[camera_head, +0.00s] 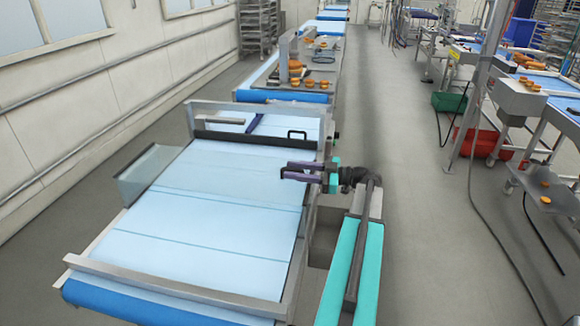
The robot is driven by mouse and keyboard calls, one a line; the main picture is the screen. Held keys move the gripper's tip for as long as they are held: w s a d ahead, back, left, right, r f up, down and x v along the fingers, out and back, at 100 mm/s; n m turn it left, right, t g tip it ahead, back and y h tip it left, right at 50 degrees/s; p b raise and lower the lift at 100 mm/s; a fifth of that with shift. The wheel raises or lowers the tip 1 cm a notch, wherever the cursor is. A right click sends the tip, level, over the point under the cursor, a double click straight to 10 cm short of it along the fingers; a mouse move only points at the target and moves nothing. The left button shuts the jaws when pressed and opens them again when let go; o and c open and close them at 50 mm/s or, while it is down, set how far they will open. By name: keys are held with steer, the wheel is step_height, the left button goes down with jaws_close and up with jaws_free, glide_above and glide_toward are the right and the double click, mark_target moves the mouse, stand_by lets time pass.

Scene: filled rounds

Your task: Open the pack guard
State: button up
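The pack guard appears to be the clear panel (265,146) with a black handle (297,134) at the far end of the near conveyor; its exact edges are hard to make out. A dark bar (248,139) runs across there, below a grey cross frame (255,107). I cannot tell whether the guard is fully shut. My gripper (286,171) is over the right side of the conveyor, nearer to me than the handle and apart from it. Its two dark purple fingers point left with a gap between them, and nothing is between them.
The near blue conveyor belt (215,205) is bare. A clear side box (150,175) sticks out at its left. Beyond the frame stands a table (310,78) with orange-brown rounds. A grey floor aisle (430,220) is free at right, before a red bin (483,143) and a green crate (449,102).

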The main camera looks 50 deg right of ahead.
steer(key=shift+x, duration=1)
steer(key=shift+d, duration=0.1)
steer(key=shift+c, duration=0.4)
jaws_close()
steer(key=shift+w, duration=0.15)
